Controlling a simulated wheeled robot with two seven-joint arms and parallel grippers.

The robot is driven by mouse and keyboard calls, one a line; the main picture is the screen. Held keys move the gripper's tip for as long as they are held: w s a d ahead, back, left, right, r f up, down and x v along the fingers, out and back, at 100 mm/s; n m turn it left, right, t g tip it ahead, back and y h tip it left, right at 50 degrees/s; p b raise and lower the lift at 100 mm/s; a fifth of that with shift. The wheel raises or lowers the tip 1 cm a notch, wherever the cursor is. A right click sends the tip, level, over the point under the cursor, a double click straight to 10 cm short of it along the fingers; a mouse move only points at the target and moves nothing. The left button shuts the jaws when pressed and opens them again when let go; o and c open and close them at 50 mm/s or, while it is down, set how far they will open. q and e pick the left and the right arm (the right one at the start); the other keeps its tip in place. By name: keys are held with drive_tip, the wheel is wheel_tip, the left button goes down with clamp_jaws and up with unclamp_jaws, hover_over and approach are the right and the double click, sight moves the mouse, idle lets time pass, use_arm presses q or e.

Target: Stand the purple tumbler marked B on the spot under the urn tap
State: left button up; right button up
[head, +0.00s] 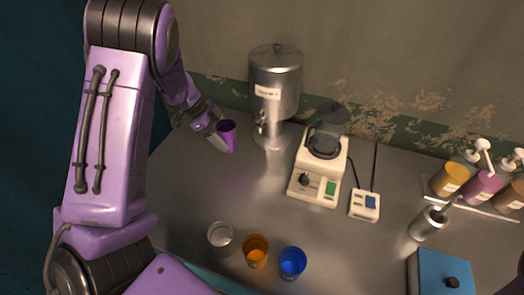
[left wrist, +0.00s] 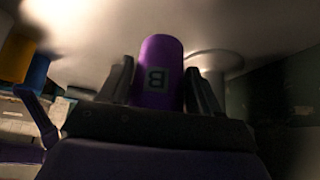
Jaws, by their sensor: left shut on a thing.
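The purple tumbler (head: 227,134) is held in my left gripper (head: 217,137), to the left of the urn in the head view. In the left wrist view the tumbler (left wrist: 160,68) shows its letter B between the two fingers of my left gripper (left wrist: 160,95). The silver urn (head: 275,85) stands at the back of the counter, with its tap (head: 261,122) on its left front side. The tumbler is apart from the tap. I cannot tell the exact gap between the tumbler's base and the counter. The spot under the tap is not clearly visible. My right gripper is not in view.
A cream blender (head: 316,186) and a small switch box (head: 365,205) stand right of the urn. A clear cup (head: 221,238), an orange cup (head: 255,252) and a blue cup (head: 292,263) stand in front. Pump bottles (head: 450,180) are at the right. The counter's middle-left is clear.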

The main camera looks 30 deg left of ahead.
sight(235, 126)
use_arm(q)
drive_tip(key=d, duration=0.1)
drive_tip(key=d+f, duration=0.1)
drive_tip(key=d, duration=0.1)
drive_tip(key=w+d, duration=0.1)
drive_tip(key=shift+d+f+p, duration=0.2)
drive_tip(key=shift+f+p, duration=0.1)
drive_tip(key=shift+w+d+f, duration=0.95)
drive_tip(key=shift+w, duration=0.2)
drive_tip(key=d+f, duration=0.1)
drive_tip(key=w+d+f+p, duration=0.1)
drive_tip(key=d, duration=0.1)
drive_tip(key=shift+f, duration=0.1)
drive_tip(key=shift+d+f, duration=0.1)
drive_tip(key=shift+w+f, duration=0.1)
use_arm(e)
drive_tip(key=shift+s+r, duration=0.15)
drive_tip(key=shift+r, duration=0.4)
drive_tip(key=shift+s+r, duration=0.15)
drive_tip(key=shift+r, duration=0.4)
use_arm(q)
drive_tip(key=o, duration=1.1)
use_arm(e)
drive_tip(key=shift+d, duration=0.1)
use_arm(q)
drive_tip(key=b+v, duration=0.1)
drive_tip(key=v, duration=1.1)
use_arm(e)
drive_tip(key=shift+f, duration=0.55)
